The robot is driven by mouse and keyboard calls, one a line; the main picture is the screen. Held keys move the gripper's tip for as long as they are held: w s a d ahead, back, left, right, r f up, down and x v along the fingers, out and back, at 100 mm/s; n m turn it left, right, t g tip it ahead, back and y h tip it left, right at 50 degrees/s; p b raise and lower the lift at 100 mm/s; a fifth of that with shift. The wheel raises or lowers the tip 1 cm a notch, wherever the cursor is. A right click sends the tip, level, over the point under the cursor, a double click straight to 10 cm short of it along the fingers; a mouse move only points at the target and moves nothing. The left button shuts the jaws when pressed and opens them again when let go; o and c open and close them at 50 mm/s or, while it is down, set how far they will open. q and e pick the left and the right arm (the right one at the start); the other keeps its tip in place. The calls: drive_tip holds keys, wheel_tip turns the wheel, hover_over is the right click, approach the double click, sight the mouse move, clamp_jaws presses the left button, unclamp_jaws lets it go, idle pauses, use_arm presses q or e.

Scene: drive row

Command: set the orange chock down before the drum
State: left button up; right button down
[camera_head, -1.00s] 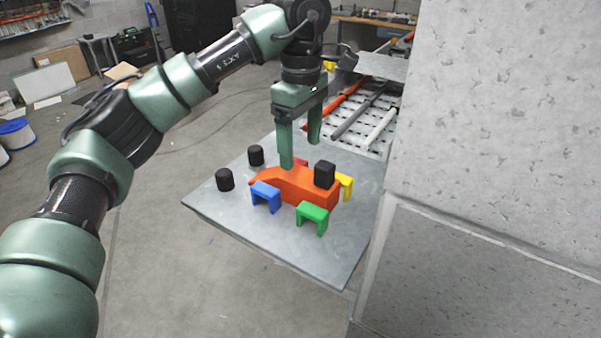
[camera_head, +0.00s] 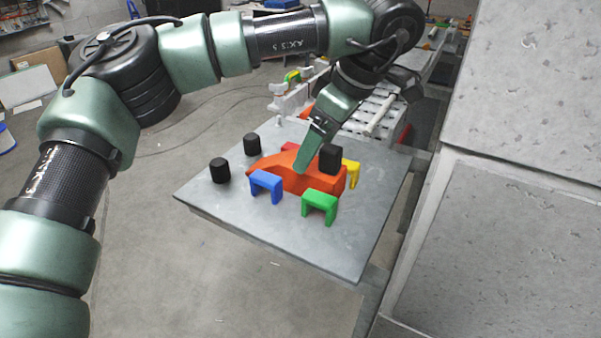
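An orange block (camera_head: 283,178), wedge-like with a low left end, stands on a grey plate (camera_head: 290,233). It is the only large orange thing on the plate; I cannot tell for sure that it is the chock. Black cylinders stand at the plate's left (camera_head: 219,171), back left (camera_head: 252,145) and at the orange block's right end (camera_head: 330,159). Which thing is the drum is unclear. My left gripper (camera_head: 304,166) points down at the orange block's top, fingers overlapping side-on. Contact and finger gap cannot be made out. My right gripper is not in view.
Blue (camera_head: 266,184), green (camera_head: 320,204) and yellow (camera_head: 352,172) arches stand around the orange block. A red piece (camera_head: 289,147) shows behind it. A tall grey stone-like block (camera_head: 530,90) bounds the right. The plate's front is clear.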

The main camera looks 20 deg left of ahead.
sight(293, 161)
use_arm(q)
drive_tip(key=p+x, duration=0.1)
drive_tip(key=x, duration=0.4)
drive_tip(key=shift+w+p, duration=0.25)
drive_tip(key=shift+p, duration=0.15)
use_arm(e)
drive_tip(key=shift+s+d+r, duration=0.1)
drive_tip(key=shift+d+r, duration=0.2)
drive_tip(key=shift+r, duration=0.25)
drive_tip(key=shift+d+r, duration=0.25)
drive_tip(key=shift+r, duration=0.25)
use_arm(q)
drive_tip(key=shift+d, duration=0.1)
drive_tip(key=c, duration=0.4)
drive_tip(key=shift+r, duration=0.1)
clamp_jaws()
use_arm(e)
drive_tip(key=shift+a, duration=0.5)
